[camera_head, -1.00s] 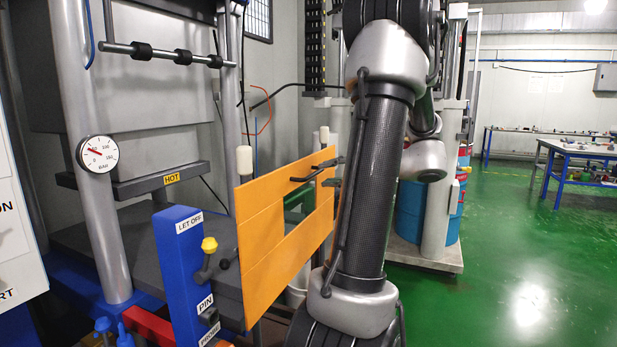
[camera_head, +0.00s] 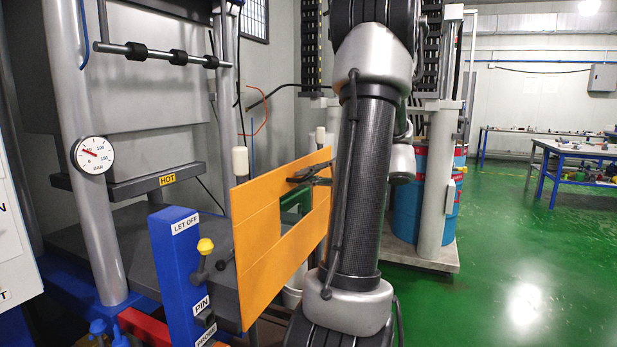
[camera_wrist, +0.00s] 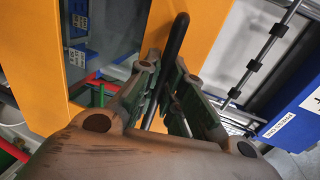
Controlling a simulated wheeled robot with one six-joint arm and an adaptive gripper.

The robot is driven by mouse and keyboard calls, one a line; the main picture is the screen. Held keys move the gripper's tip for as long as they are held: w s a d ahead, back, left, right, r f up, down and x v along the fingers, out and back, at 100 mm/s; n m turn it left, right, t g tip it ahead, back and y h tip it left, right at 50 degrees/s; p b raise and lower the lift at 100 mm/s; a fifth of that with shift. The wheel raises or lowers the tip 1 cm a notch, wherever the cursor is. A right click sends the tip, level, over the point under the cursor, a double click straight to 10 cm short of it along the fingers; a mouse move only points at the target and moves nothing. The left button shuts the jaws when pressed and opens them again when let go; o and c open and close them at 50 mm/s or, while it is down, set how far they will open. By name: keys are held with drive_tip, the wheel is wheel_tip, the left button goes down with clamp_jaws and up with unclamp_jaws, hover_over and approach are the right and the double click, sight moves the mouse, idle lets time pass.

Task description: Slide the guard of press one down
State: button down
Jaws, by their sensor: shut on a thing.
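The orange guard (camera_head: 262,240) with a rectangular window stands upright in front of the press in the head view. It also shows in the wrist view (camera_wrist: 205,35). A dark bar handle (camera_wrist: 175,45) is on the guard's face, near its top in the head view. My gripper (camera_wrist: 168,90) is shut on this handle, with a finger on each side of it. In the head view my gripper (camera_head: 312,175) is small at the guard's upper part, and my arm hides the guard's right edge.
A blue post (camera_head: 178,262) labelled LET OFF and PIN, with a yellow knob (camera_head: 205,246), stands close left of the guard. A gauge (camera_head: 93,155) and a HOT plate (camera_head: 135,180) are behind. Blue drums (camera_head: 408,200) stand right; green floor beyond is open.

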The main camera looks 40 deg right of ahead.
wheel_tip(320, 180, down, 38)
drive_tip(key=shift+r, duration=0.2)
drive_tip(key=shift+s, duration=0.1)
drive_tip(key=c, duration=1.6)
unclamp_jaws()
drive_tip(key=shift+o, duration=0.4)
